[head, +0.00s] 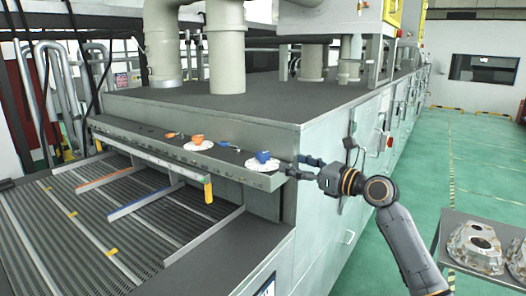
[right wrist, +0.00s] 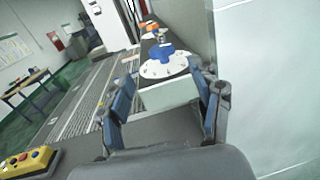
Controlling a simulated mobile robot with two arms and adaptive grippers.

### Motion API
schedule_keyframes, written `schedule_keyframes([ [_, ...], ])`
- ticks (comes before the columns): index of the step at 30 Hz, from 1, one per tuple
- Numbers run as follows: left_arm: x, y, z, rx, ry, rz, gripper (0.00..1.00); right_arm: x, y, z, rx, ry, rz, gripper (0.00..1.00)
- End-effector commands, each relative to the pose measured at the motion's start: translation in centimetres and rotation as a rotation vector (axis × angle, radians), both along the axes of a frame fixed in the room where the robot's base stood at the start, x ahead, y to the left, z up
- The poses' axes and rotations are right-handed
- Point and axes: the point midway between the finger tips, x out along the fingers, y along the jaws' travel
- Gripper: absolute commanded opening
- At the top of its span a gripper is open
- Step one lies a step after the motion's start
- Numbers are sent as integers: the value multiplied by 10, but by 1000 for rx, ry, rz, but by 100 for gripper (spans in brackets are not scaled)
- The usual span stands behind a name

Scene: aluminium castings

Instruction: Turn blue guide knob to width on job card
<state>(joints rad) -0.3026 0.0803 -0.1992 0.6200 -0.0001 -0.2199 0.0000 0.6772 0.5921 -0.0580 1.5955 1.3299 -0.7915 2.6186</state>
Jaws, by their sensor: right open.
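The blue guide knob (head: 263,156) sits on a white dial (head: 259,167) at the right end of the grey ledge. In the right wrist view the blue knob (right wrist: 161,52) stands on its marked dial (right wrist: 163,69), ahead between my fingers. My right gripper (head: 303,168) is open and empty, just right of the knob and apart from it. Its two blue-padded fingers also frame the right wrist view (right wrist: 165,85). The dial marks are too small to read. My left gripper is not in view. I cannot make out a job card.
An orange knob (head: 198,141) on another dial stands farther left on the ledge (head: 150,134). A blue lever (head: 229,145) and an orange lever (head: 172,135) lie nearby. The slatted conveyor (head: 85,215) is below. A table with castings (head: 475,245) stands at right.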

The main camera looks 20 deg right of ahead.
Motion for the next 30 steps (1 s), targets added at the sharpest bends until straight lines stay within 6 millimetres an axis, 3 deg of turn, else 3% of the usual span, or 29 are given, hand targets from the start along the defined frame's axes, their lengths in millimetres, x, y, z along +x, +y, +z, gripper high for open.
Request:
schedule_keyframes([
  [3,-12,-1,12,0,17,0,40,24,15,5,3,1,1,64],
  [7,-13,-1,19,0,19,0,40,48,30,4,1,2,1,64],
  [15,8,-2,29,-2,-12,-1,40,83,50,1,0,1,-2,64],
  [28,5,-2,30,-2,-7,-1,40,92,56,-1,-2,0,-2,64],
  [29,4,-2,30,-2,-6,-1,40,92,56,-1,-2,0,-2,62],
  [30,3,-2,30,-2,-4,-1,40,92,55,-1,-2,0,-2,54],
])
